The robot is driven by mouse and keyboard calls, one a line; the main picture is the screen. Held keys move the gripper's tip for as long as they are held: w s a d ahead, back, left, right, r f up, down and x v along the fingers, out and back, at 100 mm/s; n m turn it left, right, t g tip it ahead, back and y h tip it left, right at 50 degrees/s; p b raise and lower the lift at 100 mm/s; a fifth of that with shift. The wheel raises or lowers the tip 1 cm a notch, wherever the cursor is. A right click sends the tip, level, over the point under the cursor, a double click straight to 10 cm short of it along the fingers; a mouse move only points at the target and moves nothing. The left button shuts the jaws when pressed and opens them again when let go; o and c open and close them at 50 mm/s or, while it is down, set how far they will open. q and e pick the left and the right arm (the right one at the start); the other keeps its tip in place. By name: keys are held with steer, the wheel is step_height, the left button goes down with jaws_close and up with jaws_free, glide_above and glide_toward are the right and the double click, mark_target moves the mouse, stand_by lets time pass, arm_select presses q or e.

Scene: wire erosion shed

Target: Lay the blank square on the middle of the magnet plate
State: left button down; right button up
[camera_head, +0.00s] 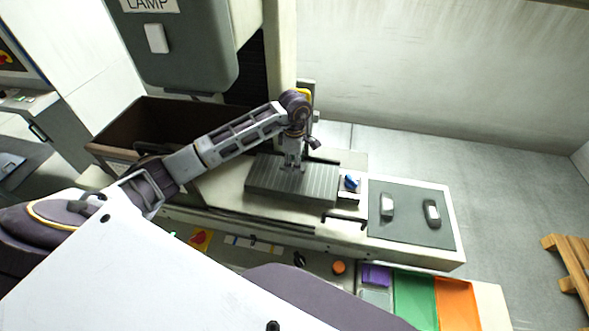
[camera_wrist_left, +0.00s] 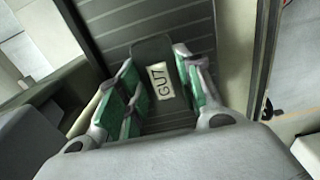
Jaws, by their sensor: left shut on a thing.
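The magnet plate (camera_head: 322,186) is a dark grey, ribbed rectangular block on the machine's pale bed. In the left wrist view its striped top (camera_wrist_left: 105,22) fills the background. In the head view the blank is hardly distinguishable below the fingers. My right gripper is out of view.
A blue knob (camera_head: 351,182) stands at the plate's right end. Beyond it a grey mat (camera_head: 411,230) holds two handled pieces. A brown open bin (camera_head: 125,120) and the hanging lamp-labelled housing (camera_head: 180,45) are behind left. Green (camera_head: 414,298) and orange (camera_head: 457,302) areas lie in front.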

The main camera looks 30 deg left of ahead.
arm_select(q)
steer(key=shift+f, duration=1.65)
steer(key=shift+f, duration=0.15)
steer(key=c, duration=1)
jaws_free()
steer(key=shift+o, duration=0.2)
steer(key=shift+r, duration=3.9)
